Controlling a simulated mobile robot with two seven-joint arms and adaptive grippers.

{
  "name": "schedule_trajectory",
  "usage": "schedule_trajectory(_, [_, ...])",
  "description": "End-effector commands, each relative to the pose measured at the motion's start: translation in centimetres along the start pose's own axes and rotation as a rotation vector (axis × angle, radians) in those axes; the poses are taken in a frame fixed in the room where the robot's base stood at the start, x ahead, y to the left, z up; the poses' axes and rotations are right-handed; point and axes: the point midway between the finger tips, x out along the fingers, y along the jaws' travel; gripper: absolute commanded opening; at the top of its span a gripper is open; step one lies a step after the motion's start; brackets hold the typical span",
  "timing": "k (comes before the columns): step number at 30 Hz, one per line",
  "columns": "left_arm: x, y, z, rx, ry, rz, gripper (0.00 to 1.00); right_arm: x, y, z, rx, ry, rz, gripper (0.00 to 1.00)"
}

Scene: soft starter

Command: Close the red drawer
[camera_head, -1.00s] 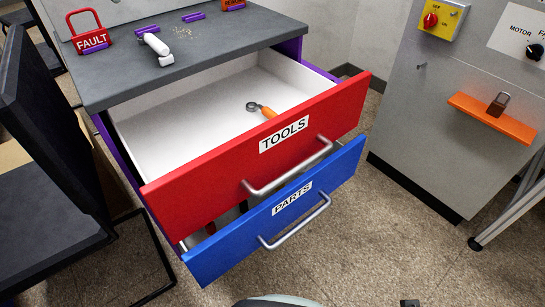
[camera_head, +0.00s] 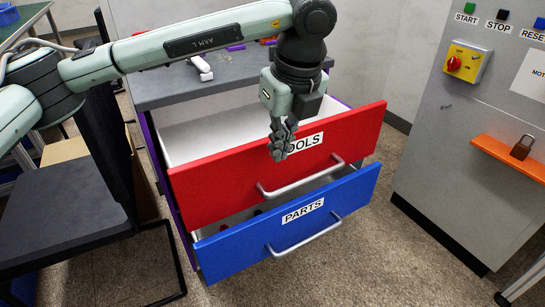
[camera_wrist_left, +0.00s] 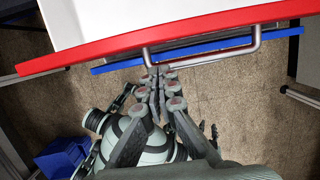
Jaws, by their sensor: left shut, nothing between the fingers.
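The red drawer (camera_head: 215,187), labelled TOOLS, stands open, its white inside partly visible. Its silver handle (camera_head: 302,181) runs across the front. My left gripper (camera_head: 279,153) is shut and empty, pointing down in front of the drawer face and covering the start of the label. In the left wrist view its fingertips (camera_wrist_left: 160,73) lie just outside the red front edge (camera_wrist_left: 110,46), by the left end of the handle (camera_wrist_left: 205,58); I cannot tell whether they touch. My arm hides part of the drawer's inside. My right gripper is not in view.
The blue drawer (camera_head: 226,248), labelled PARTS, is also open below. A white handheld tool (camera_head: 202,68) lies on the grey cabinet top (camera_head: 165,90). A black chair (camera_head: 60,215) stands at the left. A grey control cabinet (camera_head: 440,160) stands at the right, with floor between.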

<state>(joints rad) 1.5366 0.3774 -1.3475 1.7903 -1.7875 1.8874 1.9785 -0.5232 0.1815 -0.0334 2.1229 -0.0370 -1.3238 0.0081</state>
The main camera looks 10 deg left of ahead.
Motion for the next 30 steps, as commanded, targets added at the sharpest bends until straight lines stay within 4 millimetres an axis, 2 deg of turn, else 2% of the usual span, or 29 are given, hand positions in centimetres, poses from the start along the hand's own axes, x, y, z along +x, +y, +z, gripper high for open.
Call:
schedule_trajectory(6, [4.1, 0.1, 0.0, 0.000, 0.003, 0.004, 0.00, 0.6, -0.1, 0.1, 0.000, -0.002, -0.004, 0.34])
schedule_trajectory(13, [7.4, 0.1, 0.0, 0.000, 0.003, 0.002, 0.00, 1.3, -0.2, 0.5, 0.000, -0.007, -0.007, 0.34])
schedule_trajectory(18, [8.4, 0.1, 0.1, 0.001, 0.001, 0.002, 0.00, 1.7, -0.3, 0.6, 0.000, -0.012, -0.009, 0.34])
schedule_trajectory(30, [8.6, 0.1, 0.2, 0.000, 0.001, 0.001, 0.00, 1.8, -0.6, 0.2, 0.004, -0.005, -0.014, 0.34])
